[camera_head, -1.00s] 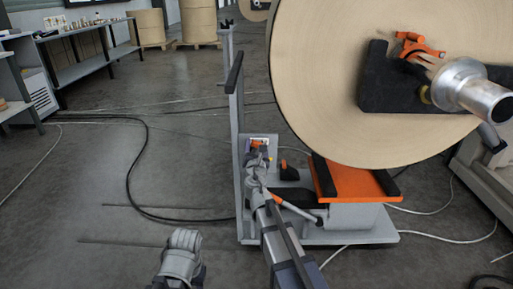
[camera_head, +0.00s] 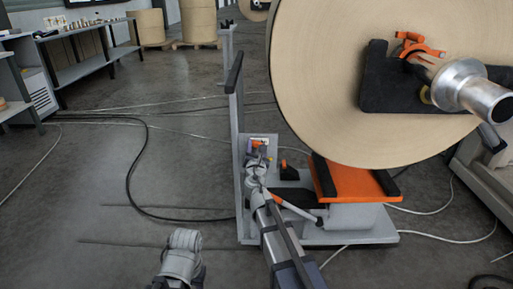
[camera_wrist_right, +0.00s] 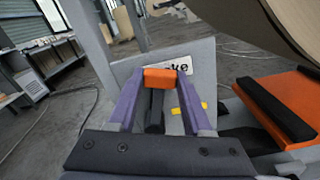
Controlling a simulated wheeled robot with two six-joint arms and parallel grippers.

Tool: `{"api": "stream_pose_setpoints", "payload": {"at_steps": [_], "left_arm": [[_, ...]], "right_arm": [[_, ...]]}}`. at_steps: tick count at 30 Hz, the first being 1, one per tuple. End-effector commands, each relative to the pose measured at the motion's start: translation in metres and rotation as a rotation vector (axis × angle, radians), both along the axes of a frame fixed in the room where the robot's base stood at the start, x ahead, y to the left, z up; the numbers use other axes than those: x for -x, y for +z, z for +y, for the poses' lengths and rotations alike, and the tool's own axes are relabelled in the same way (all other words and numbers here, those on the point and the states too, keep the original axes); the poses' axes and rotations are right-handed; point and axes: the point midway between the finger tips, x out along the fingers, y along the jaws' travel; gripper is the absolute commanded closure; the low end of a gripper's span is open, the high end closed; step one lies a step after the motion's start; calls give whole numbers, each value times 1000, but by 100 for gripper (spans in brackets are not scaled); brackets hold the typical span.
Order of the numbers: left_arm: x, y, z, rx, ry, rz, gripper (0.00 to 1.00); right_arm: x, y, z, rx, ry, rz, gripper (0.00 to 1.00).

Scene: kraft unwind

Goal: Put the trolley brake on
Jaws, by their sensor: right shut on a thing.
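The trolley (camera_head: 315,232) stands on the floor with a grey base and a tall grey post at its left. Its brake lever has an orange grip (camera_wrist_right: 160,76), seen in the right wrist view in front of a grey plate with a partly hidden label ending in "ke" (camera_wrist_right: 184,67). The dark lever rod runs down below the grip. My right gripper (camera_head: 258,147) is shut on the orange grip, with a purple finger on each side. The lever's lower end is partly hidden by the gripper. Part of my left arm (camera_head: 180,255) shows at the bottom, without its jaws.
A large kraft reel (camera_head: 330,80) with a metal core shaft (camera_head: 470,90) hangs over the trolley's orange platform (camera_head: 350,180), close to the right of my right arm. Cables (camera_head: 130,175) lie on the floor. A workbench (camera_head: 85,65) stands far left. The left floor is mostly open.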

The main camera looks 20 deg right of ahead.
Motion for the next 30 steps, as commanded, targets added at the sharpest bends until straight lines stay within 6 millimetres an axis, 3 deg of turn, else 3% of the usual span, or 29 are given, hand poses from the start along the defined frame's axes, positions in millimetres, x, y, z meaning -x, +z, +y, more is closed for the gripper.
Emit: {"api": "stream_pose_setpoints", "payload": {"at_steps": [20,30], "left_arm": [[0,-1,0,0,0,0,50],[0,-13,0,1,0,0,50]], "right_arm": [[1,-1,-2,-17,1,-5,100],[6,-13,-18,-211,-2,-61,100]]}}
